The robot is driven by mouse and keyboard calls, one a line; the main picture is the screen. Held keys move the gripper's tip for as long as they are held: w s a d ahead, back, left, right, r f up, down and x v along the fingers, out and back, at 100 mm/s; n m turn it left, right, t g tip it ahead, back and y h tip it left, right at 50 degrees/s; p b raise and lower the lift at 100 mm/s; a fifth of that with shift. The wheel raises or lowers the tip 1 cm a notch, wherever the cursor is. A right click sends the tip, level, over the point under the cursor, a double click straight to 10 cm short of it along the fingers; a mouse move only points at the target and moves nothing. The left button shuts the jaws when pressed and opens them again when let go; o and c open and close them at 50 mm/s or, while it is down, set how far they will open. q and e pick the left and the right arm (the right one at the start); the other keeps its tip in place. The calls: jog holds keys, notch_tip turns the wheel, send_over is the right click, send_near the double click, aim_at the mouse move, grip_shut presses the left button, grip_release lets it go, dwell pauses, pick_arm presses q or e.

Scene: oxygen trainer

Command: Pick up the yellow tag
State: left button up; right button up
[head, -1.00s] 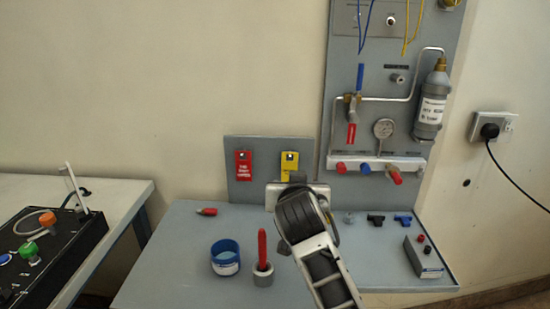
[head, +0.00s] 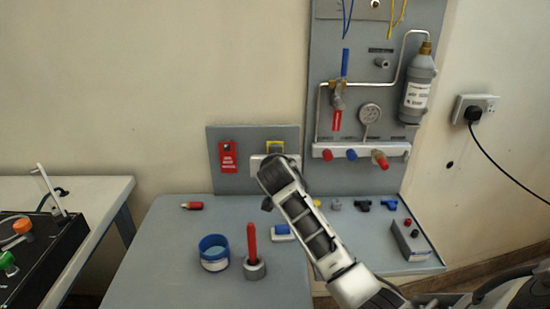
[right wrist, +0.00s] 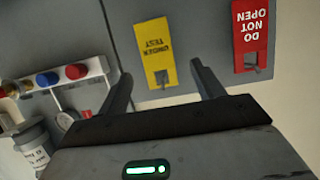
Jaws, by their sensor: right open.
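The yellow tag (head: 277,147) hangs on the small grey panel, its lower part hidden behind my right gripper (head: 268,162) in the head view. In the right wrist view the yellow tag (right wrist: 155,48), lettered and upside down, shows between the two fingertips of my right gripper (right wrist: 161,74). That gripper is open and empty, with one finger on each side of the tag. I cannot tell how much gap is left to the panel. My left gripper is not in view.
A red "do not open" tag (head: 228,157) hangs left of the yellow one; it is close to one finger in the right wrist view (right wrist: 251,32). Below, the bench (head: 180,260) holds a blue cup (head: 214,253) and a red rod in a grey holder (head: 252,243). A manifold (head: 362,151) is at right.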

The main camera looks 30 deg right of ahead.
jog(key=x, duration=0.4)
jog(key=shift+d+r, duration=0.1)
jog(key=shift+c, duration=0.4)
jog(key=c, duration=1)
jog(key=shift+o, duration=0.2)
